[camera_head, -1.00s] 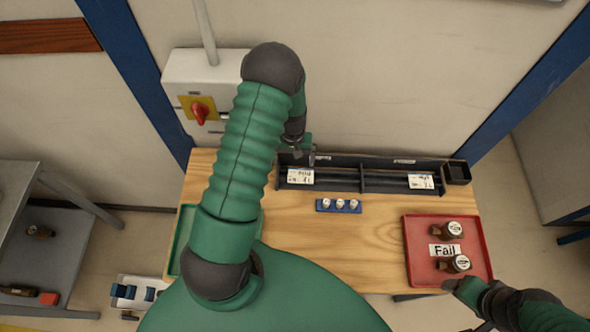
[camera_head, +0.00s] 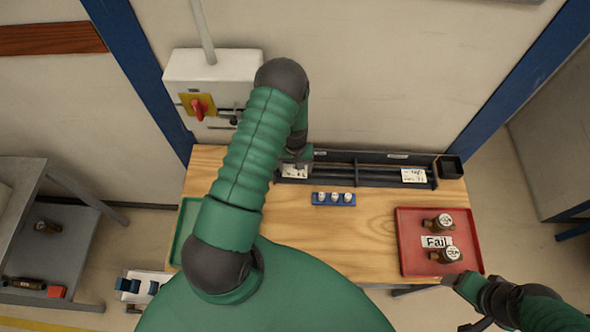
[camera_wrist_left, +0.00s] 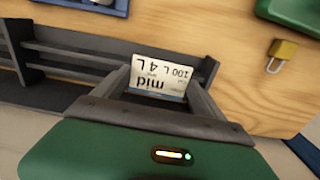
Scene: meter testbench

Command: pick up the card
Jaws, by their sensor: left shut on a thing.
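A white card (camera_wrist_left: 160,77) with the printed words "mid" and "100 L 4 L" sits between the two fingers of my left gripper (camera_wrist_left: 162,88) in the left wrist view. The fingers are shut on it. In the head view the card (camera_head: 295,171) shows at the left end of the dark rack (camera_head: 350,181), just below my left gripper (camera_head: 293,160). A second white card (camera_head: 414,175) stands at the right end of the rack. My right gripper (camera_head: 458,281) is at the front edge of the red tray; I cannot tell its opening.
The red tray (camera_head: 407,262) holds a "Fail" label (camera_head: 436,242) and two brown meters. A blue holder (camera_head: 333,199) with white-topped pieces stands before the rack. A green tray (camera_head: 186,215) lies at the left. A padlock (camera_wrist_left: 281,52) is on the wood. The table's middle is clear.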

